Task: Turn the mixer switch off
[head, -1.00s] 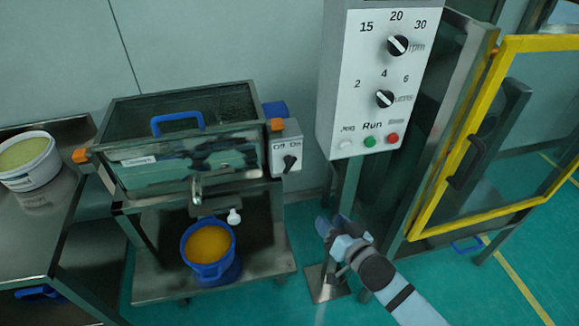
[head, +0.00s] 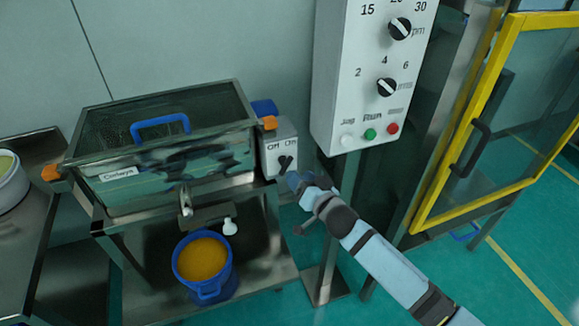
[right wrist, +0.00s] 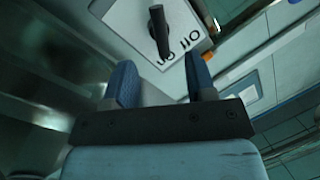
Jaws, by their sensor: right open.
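The switch, a black knob (head: 286,163), sits on a small white box (head: 277,145) marked Off and On, at the right end of the sieve machine. In the right wrist view the knob (right wrist: 158,28) shows beyond the fingers, with one end toward the On label. My right gripper (head: 294,180) is just below and right of the knob in the head view. Its blue fingers (right wrist: 160,80) are open and empty, pointing at the box, with the knob beyond the gap between them. No contact with the knob shows. My left gripper is not in view.
The sieve machine (head: 125,193) has a blue lid handle (head: 160,126). A blue bucket of orange material (head: 190,276) stands below it. A tall control panel (head: 352,100) with dials and buttons hangs right of the switch box, close to my right arm. A yellow-framed door (head: 452,220) stands further right.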

